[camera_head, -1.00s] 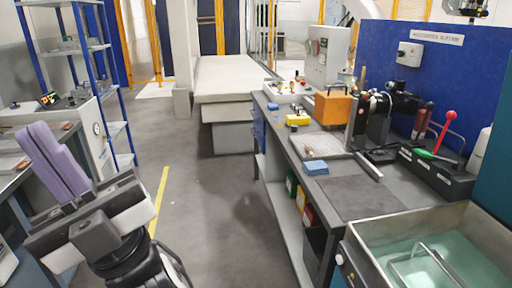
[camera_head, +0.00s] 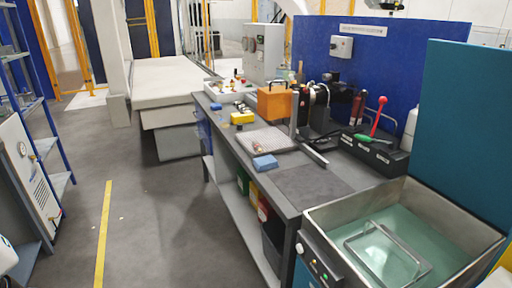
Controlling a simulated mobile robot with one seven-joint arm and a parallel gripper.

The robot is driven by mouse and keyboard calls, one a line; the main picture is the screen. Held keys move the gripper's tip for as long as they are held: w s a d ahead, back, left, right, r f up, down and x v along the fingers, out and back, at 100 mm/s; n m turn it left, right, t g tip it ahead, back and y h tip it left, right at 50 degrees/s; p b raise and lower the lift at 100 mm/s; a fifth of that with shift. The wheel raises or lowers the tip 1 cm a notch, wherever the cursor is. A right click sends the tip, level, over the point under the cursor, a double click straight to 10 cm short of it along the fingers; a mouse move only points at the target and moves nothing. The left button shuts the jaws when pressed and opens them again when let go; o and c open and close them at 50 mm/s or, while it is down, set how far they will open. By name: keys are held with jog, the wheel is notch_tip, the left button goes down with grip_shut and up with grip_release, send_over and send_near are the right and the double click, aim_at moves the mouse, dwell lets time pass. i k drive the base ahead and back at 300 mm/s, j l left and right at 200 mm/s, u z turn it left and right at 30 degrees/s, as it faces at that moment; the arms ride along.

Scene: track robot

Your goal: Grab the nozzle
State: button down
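No nozzle can be made out with certainty. A very small brownish piece (camera_head: 258,148) lies on the light ribbed mat (camera_head: 276,138) on the workbench; it is too small to identify. Several small coloured pieces (camera_head: 240,80) stand in a white tray (camera_head: 226,95) at the bench's far end, also too small to tell apart. My gripper is outside the view. Only a small white edge, perhaps of my arm, shows at the lower left.
The workbench (camera_head: 318,185) carries a blue block (camera_head: 265,162), a yellow piece (camera_head: 241,118), an orange box (camera_head: 274,102) and a dark machine. A metal basin (camera_head: 330,212) of greenish liquid stands at its near end. Grey floor (camera_head: 150,220) is clear left of the bench.

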aim_at(255, 145)
jog(key=i+j, duration=1.8)
jog(key=i+j+u, duration=0.05)
jog(key=i, duration=0.05)
